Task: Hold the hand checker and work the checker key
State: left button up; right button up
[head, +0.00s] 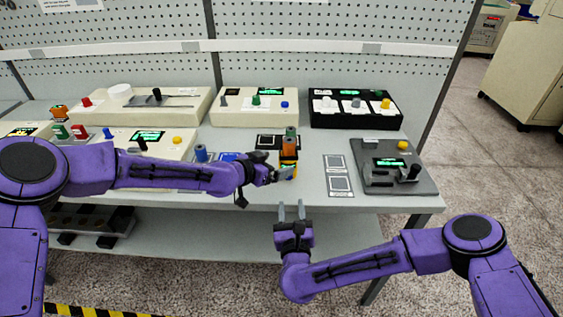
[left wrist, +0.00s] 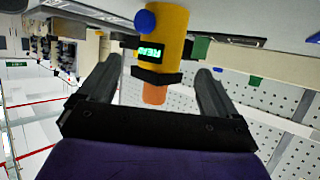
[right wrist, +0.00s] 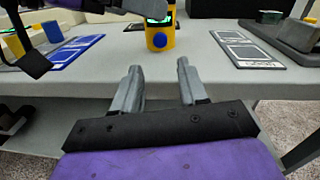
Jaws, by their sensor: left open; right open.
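The hand checker (head: 289,146) is an upright yellow and orange device with black bands, standing near the table's front edge. In the left wrist view the checker (left wrist: 165,28) shows a lit green display and a round blue key (left wrist: 145,21). My left gripper (head: 284,173) is open, its fingers on either side of the checker in its wrist view; I cannot tell whether they touch it. My right gripper (head: 291,211) is open and empty in front of the table edge. In the right wrist view, the blue key (right wrist: 159,41) faces it, and a grey finger partly hides the checker's upper part.
A dark grey fixture (head: 400,180) with a yellow knob stands at the right of the table. Two framed cards (head: 340,184) lie between it and the checker. Pale consoles (head: 255,115) and a black-framed box (head: 355,120) stand behind. A blue card (right wrist: 62,52) lies left of the checker.

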aim_at(288, 160)
pick_arm(q)
jog(key=x, duration=0.7)
jog(key=c, duration=1.2)
pick_arm(e)
grip_shut()
dwell(0.5)
